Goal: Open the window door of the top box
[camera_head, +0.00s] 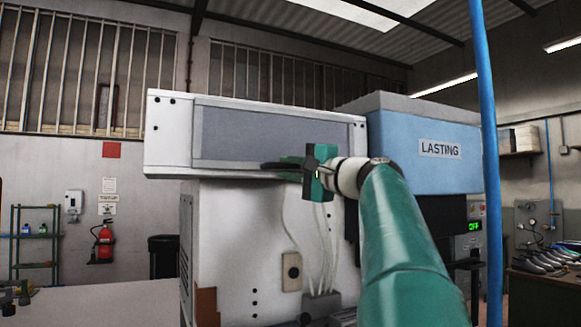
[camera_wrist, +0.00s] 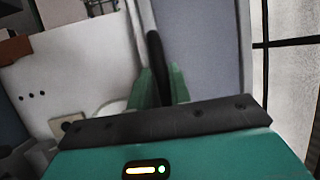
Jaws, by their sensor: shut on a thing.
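The top box (camera_head: 169,138) is a wide white housing above the white machine body. Its window door (camera_head: 250,130) is a grey panel in the front, which looks flush with the white frame. A dark handle (camera_head: 272,166) lies along the door's lower edge. My gripper (camera_head: 300,165) is at that edge, right of the panel's middle. In the wrist view my green fingers (camera_wrist: 158,85) are shut on the black handle (camera_wrist: 155,55), with the grey door (camera_wrist: 200,50) beside it. The fingers and gripper body hide part of the handle.
A blue box marked LASTING (camera_head: 425,150) adjoins on the right. A blue vertical pole (camera_head: 487,150) stands right of my arm. Cables (camera_head: 325,240) hang below the top box. A pale surface (camera_head: 95,305) lies at lower left.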

